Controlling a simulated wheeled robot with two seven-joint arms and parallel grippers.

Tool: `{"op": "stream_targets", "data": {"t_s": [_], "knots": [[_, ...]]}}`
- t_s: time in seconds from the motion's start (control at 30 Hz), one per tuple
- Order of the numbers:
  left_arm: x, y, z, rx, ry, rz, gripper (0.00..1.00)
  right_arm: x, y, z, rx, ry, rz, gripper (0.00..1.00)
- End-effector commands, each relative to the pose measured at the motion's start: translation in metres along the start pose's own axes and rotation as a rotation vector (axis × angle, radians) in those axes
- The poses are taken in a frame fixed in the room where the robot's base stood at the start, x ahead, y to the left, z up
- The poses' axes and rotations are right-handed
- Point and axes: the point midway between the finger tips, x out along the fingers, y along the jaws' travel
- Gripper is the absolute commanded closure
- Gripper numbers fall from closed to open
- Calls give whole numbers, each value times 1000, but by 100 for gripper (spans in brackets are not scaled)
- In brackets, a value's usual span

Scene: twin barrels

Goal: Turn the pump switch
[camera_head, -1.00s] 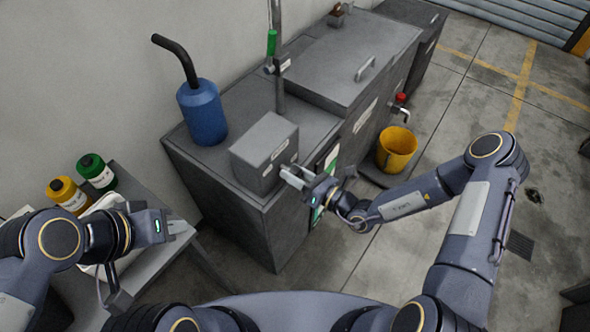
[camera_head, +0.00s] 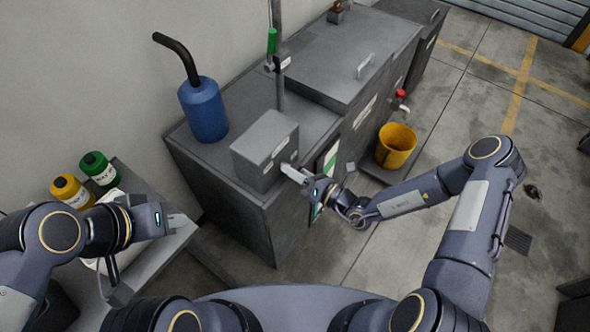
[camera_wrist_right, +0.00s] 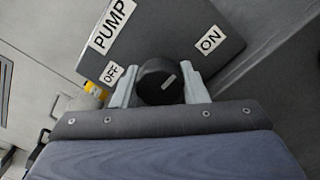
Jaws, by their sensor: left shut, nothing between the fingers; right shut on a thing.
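The pump switch (camera_wrist_right: 160,84) is a round black knob with a white mark. In the right wrist view it sits on a grey box face labelled PUMP, with OFF at left and ON at right. Its white mark points up and to the right, between the two labels. My right gripper (camera_wrist_right: 160,90) is shut on the knob, one finger on each side. In the head view the right gripper (camera_head: 290,170) is at the front of the grey pump box (camera_head: 262,140), and the knob is hidden there. My left gripper (camera_head: 182,222) is shut and empty, over the small table at left.
A blue can (camera_head: 205,112) stands on the grey cabinet left of the box. A yellow bucket (camera_head: 396,148) stands beneath a red-handled tap (camera_head: 401,96). The floor at right is mostly clear.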

Motion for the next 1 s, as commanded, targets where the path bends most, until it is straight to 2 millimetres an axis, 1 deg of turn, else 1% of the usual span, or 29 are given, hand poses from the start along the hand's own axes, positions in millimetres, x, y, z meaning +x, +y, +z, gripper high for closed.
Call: {"op": "stream_targets", "data": {"t_s": [0.07,0.1,0.23,0.47,0.57,0.67,0.9,1.0], "knots": [[0,0,0,0,0,0,100,0,0,0,3,1,-1,83],[0,0,0,0,0,0,100,0,0,0,3,1,-1,57],[0,0,0,0,0,0,100,0,0,0,2,0,-1,40],[0,0,0,0,0,0,100,0,0,0,0,0,0,39],[1,0,0,0,0,0,100,-3,-1,0,0,0,-2,39],[2,-1,1,0,0,0,100,-14,-2,0,1,0,-4,39],[8,-4,4,0,0,0,100,-56,-2,-1,1,-1,-5,39],[9,-4,4,0,0,0,100,-68,-2,0,0,-1,-3,39]]}}
